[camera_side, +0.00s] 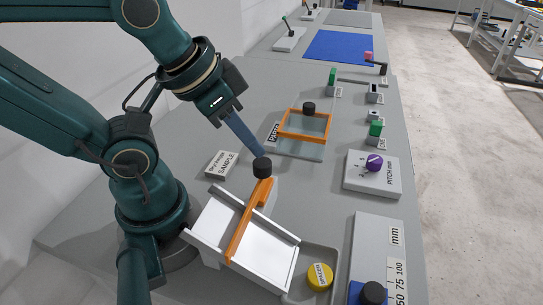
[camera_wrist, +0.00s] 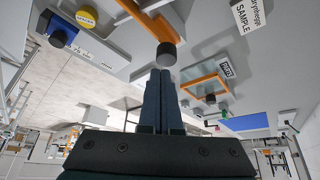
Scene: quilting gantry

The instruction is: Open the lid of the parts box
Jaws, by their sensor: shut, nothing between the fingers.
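The parts box (camera_side: 297,151) is a low, pale greenish box behind the white tray, with a "PARTS" label (camera_side: 273,133) at its left. Its orange-framed lid (camera_side: 303,136) lies flat on it, with a black knob (camera_side: 308,107) at the far side. In the wrist view the orange frame (camera_wrist: 205,85) and its knob (camera_wrist: 210,99) show beyond my fingers. My gripper (camera_side: 260,153) is shut and empty, left of the box. Its tips are just above another black knob (camera_side: 262,168), on the orange bar of the white tray; I cannot tell whether they touch.
The white tray (camera_side: 225,218) with its orange bar (camera_side: 243,222) stands in front. A yellow spacer (camera_side: 320,276) lies right of it. A "SAMPLE" block (camera_side: 221,165) is at left. A purple pitch dial (camera_side: 374,163) and green-topped parts (camera_side: 376,128) stand right of the parts box.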

